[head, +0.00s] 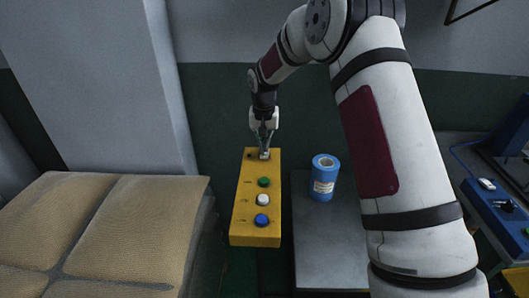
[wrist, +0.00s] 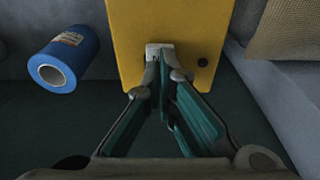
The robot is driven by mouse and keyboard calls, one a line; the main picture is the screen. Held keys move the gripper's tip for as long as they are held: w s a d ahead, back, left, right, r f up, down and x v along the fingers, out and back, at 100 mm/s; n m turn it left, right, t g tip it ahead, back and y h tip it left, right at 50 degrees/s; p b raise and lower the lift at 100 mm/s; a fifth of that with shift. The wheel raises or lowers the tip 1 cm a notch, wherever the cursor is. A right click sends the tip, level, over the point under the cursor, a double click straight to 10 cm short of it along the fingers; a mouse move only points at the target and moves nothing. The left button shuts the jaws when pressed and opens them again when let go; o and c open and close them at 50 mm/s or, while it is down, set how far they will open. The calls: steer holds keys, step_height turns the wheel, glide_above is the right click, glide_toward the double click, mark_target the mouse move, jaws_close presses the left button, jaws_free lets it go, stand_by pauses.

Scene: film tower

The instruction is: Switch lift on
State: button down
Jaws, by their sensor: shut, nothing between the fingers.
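A yellow control box (head: 242,205) hangs in the middle of the head view, with a green button (head: 263,182), a white button (head: 262,200) and a blue button (head: 262,219) down its face. My gripper (head: 264,153) is shut and empty at the box's top end, above the green button. In the wrist view, the closed fingertips (wrist: 161,62) meet at a small pale switch part (wrist: 153,47) on the yellow box (wrist: 193,22). They cover part of it, and I cannot tell whether they touch it or which way it is set.
A blue roll (head: 324,178) stands on a grey surface (head: 320,245) right of the box. A blue console (head: 492,205) is at the far right. A dark green wall is close behind the gripper.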

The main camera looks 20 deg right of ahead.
steer(key=shift+f+b, duration=0.3)
steer(key=shift+f, duration=0.75)
stand_by(0.5)
steer(key=shift+r, duration=3.55)
